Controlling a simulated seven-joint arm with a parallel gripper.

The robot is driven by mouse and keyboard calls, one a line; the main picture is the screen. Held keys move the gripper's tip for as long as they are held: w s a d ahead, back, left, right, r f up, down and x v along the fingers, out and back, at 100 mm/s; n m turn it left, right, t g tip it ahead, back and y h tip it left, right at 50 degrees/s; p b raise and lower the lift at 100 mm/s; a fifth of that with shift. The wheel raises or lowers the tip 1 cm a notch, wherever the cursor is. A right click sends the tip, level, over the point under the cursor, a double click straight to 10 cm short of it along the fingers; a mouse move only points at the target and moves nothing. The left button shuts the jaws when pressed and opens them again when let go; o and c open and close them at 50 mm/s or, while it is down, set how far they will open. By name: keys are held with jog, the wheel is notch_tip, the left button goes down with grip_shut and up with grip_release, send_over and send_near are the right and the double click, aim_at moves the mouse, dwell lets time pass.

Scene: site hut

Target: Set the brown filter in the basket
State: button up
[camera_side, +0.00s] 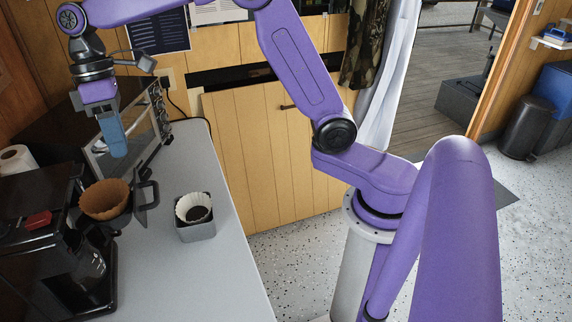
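The brown filter (104,197), a fluted paper cup, sits at the black basket (122,221) on the front of the coffee maker. Its rim stands above the basket; its lower part is hidden, so I cannot tell how deep it sits. My gripper (117,150) points down above the filter, with a visible gap between them. Its blue fingers overlap in this view, so their opening does not show. Nothing shows hanging from them.
The black coffee maker (40,250) has a glass carafe (88,265) below. A grey box (197,233) holding a white filter (187,204) stands to the right. A toaster oven (112,155) is behind. The grey counter (225,275) is clear in front.

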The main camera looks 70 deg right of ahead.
jog(key=s+d+f+n, duration=0.1)
jog(key=s+d, duration=0.3)
jog(key=s, duration=0.5)
jog(key=s+d+f+t+h, duration=0.1)
jog(key=s+d+f, duration=0.3)
jog(key=s, duration=0.6)
jog(key=s+d+f+n+t, duration=0.1)
jog(key=s+d+f, duration=0.1)
jog(key=s+d, duration=0.4)
jog(key=s, duration=0.4)
jog(key=shift+s+f+n, duration=0.25)
jog(key=shift+f+n, duration=0.05)
jog(key=shift+f, duration=0.05)
